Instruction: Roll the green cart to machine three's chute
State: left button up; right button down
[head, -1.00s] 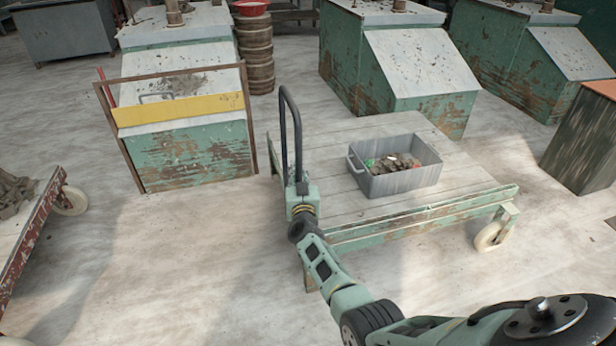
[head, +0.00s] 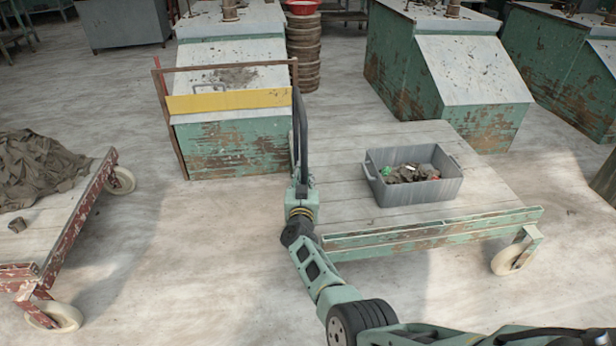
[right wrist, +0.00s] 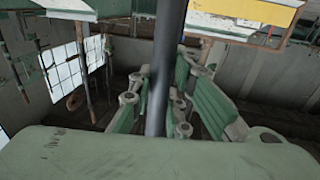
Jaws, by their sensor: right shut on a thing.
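The green cart (head: 345,160) stands right of centre in the head view, with a pale plank deck, a worn green frame and a pale wheel at its near right corner. Its black upright handle (head: 304,125) rises at the deck's left end. My right gripper (head: 302,190) is shut on this handle, which shows as a dark bar (right wrist: 168,60) between the fingers (right wrist: 157,110) in the right wrist view. Green machines with sloping pale chutes stand behind; I see no numbers on them. The nearest chute (head: 228,130) has a yellow bar across it. My left gripper is not in view.
A grey bin (head: 415,192) with scraps rides on the deck. A rusty frame (head: 165,115) surrounds the yellow bar, close behind the handle. Floor between the carts is clear.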

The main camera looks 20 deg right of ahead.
jog(key=shift+s+d+f, duration=0.15)
jog(key=shift+d+f, duration=0.05)
jog(key=shift+d, duration=0.1)
jog(key=c, duration=1.7)
grip_release()
jog(key=shift+d, duration=0.25)
jog(key=shift+c, duration=0.2)
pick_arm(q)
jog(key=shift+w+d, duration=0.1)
pick_arm(e)
jog(key=shift+o, duration=0.5)
jog(key=shift+r, duration=0.1)
jog(key=shift+a, duration=0.1)
